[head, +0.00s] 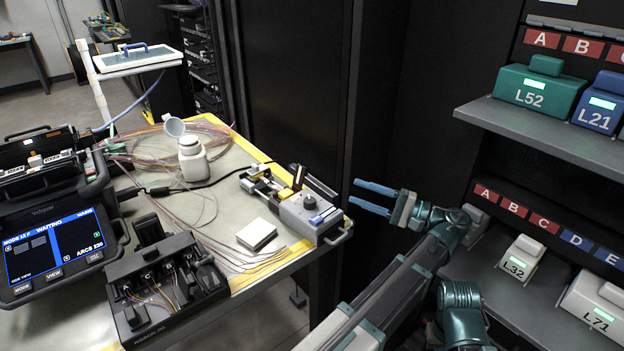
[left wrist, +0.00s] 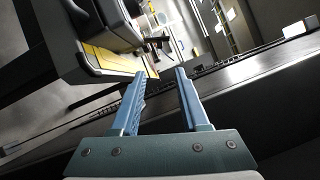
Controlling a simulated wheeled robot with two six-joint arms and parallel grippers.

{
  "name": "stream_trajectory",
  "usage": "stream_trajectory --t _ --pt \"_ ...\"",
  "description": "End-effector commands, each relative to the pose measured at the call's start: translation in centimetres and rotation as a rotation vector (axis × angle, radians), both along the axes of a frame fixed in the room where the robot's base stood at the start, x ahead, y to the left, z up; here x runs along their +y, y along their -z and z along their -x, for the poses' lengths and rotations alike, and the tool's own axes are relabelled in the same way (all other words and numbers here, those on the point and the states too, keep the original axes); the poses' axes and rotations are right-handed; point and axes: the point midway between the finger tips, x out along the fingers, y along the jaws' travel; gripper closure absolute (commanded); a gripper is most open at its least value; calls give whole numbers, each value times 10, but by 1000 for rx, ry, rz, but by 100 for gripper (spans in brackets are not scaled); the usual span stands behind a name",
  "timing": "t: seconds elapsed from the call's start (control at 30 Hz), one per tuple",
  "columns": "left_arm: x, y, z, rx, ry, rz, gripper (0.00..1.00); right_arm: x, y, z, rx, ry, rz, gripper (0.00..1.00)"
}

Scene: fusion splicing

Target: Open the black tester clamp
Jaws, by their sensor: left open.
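A black tester box (head: 165,318) stands on the near part of the table, with coloured fibers and several small black clamp-like parts on top. A taller black block (head: 148,230) rises at its back left. I cannot tell surely which part is the tester clamp or whether it is open. My left gripper (head: 354,191) is open and empty, off the table's right side, its fingers pointing left. It is well apart from the black box. In the left wrist view its two blue fingers (left wrist: 160,72) are spread with nothing between them. My right gripper is not in view.
A grey device with a knob (head: 308,212) sits at the table's right edge, closest to my left gripper. A splicer with a lit screen (head: 55,250) is at left. A white pad (head: 257,234), white bottle (head: 192,160) and loose fibers lie between. Shelves (head: 560,135) stand at right.

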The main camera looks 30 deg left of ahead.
Motion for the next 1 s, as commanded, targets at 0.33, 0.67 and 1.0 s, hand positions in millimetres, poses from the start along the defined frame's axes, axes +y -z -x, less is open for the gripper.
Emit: stream_trajectory --t 0.33,0.67,1.0 --pt "55 -8 7 1 -4 0 55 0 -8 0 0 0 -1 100" --pt "113 -15 11 0 -3 0 55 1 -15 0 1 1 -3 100" --pt "135 -17 12 0 0 0 55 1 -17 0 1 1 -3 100"
